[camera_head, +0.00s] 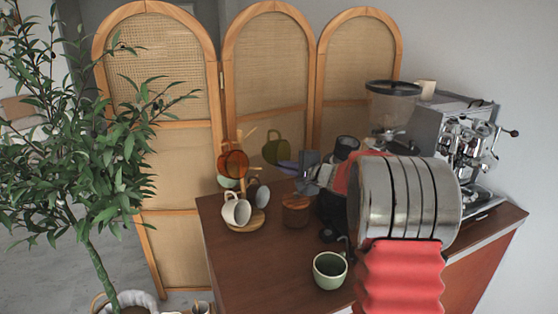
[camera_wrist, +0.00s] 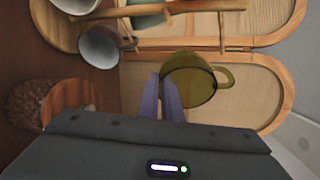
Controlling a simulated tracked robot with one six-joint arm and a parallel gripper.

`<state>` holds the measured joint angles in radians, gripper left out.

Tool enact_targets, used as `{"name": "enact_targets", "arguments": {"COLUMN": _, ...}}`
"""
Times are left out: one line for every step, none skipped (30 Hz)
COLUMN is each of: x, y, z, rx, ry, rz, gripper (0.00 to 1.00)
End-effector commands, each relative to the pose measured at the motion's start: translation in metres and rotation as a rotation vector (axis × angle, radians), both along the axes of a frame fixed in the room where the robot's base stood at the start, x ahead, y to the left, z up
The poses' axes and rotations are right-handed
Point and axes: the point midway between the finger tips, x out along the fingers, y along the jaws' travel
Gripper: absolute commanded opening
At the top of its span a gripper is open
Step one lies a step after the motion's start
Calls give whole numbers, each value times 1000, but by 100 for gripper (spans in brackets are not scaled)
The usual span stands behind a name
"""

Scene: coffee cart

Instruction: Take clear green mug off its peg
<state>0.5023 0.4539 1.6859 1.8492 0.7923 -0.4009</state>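The clear green mug (camera_head: 276,149) hangs in the air right of the wooden mug tree (camera_head: 245,172), in front of the folding screen. In the wrist view the mug (camera_wrist: 197,80) is see-through olive, its handle pointing right. My gripper (camera_head: 287,165) is at its lower right side in the head view. In the wrist view my purple fingers (camera_wrist: 160,88) are close together at the mug's left edge and appear shut on its wall. The handle shows apart from the nearest peg (camera_wrist: 222,34).
An orange mug (camera_head: 233,164) and pale mugs (camera_head: 237,211) are at the tree. A brown jar (camera_head: 295,212) and a green cup (camera_head: 330,269) stand on the counter (camera_head: 260,275). The screen (camera_head: 180,80) is behind; the espresso machine (camera_head: 450,130) is right.

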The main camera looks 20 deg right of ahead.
Motion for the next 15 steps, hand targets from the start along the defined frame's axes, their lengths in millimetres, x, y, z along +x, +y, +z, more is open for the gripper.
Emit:
{"name": "enact_targets", "arguments": {"x": -13, "y": -5, "z": 0, "rx": 0, "ry": 0, "rz": -3, "gripper": 0}}
{"name": "enact_targets", "arguments": {"x": -20, "y": -7, "z": -2, "rx": 0, "ry": 0, "rz": -3, "gripper": 0}}
{"name": "enact_targets", "arguments": {"x": -28, "y": -9, "z": -3, "rx": 0, "ry": 0, "rz": -3, "gripper": 0}}
{"name": "enact_targets", "arguments": {"x": -34, "y": -11, "z": -4, "rx": 0, "ry": 0, "rz": -3, "gripper": 0}}
{"name": "enact_targets", "arguments": {"x": -39, "y": -12, "z": -5, "rx": 0, "ry": 0, "rz": -3, "gripper": 0}}
{"name": "enact_targets", "arguments": {"x": -46, "y": -14, "z": -5, "rx": 0, "ry": -2, "rz": -2, "gripper": 0}}
{"name": "enact_targets", "arguments": {"x": -51, "y": -15, "z": -6, "rx": 1, "ry": -1, "rz": -3, "gripper": 0}}
{"name": "enact_targets", "arguments": {"x": -55, "y": -16, "z": -7, "rx": 1, "ry": 0, "rz": -2, "gripper": 0}}
{"name": "enact_targets", "arguments": {"x": -60, "y": -18, "z": -8, "rx": 1, "ry": 0, "rz": -2, "gripper": 0}}
{"name": "enact_targets", "arguments": {"x": -63, "y": -18, "z": -9, "rx": 1, "ry": -1, "rz": -1, "gripper": 0}}
{"name": "enact_targets", "arguments": {"x": -66, "y": -19, "z": -9, "rx": 0, "ry": -1, "rz": -1, "gripper": 0}}
{"name": "enact_targets", "arguments": {"x": -69, "y": -20, "z": -9, "rx": 0, "ry": -2, "rz": -1, "gripper": 0}}
{"name": "enact_targets", "arguments": {"x": -70, "y": -20, "z": -9, "rx": 0, "ry": -2, "rz": 0, "gripper": 0}}
{"name": "enact_targets", "arguments": {"x": -72, "y": -21, "z": -9, "rx": 0, "ry": -2, "rz": 0, "gripper": 0}}
{"name": "enact_targets", "arguments": {"x": -73, "y": -21, "z": -10, "rx": 0, "ry": -2, "rz": 0, "gripper": 0}}
